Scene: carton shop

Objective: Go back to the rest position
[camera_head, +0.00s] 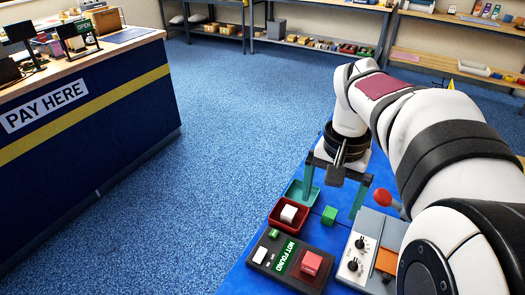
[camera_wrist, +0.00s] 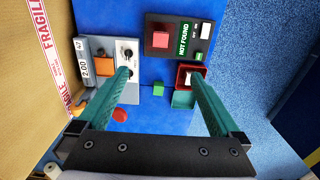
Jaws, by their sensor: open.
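My gripper (camera_head: 335,186) is open and empty, pointing down above the far part of the blue table (camera_head: 239,278). In the wrist view my gripper (camera_wrist: 165,98) shows its two green fingers spread wide. A green cube (camera_head: 329,215) lies on the table below it, apart from the fingers; it also shows between them in the wrist view (camera_wrist: 158,89). A red tray (camera_head: 275,218) holds a white cube (camera_head: 289,213). A teal tray (camera_head: 296,188) sits beyond it, partly hidden by a finger in the wrist view.
A dark panel reading NOT FOUND (camera_head: 288,257) carries a red block (camera_head: 311,262). A grey box with dials (camera_head: 352,265) stands right of it, near a red ball-shaped knob (camera_head: 382,196). A cardboard carton (camera_wrist: 25,85) stands at the wrist view's left. A PAY HERE counter (camera_head: 90,115) is apart at left.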

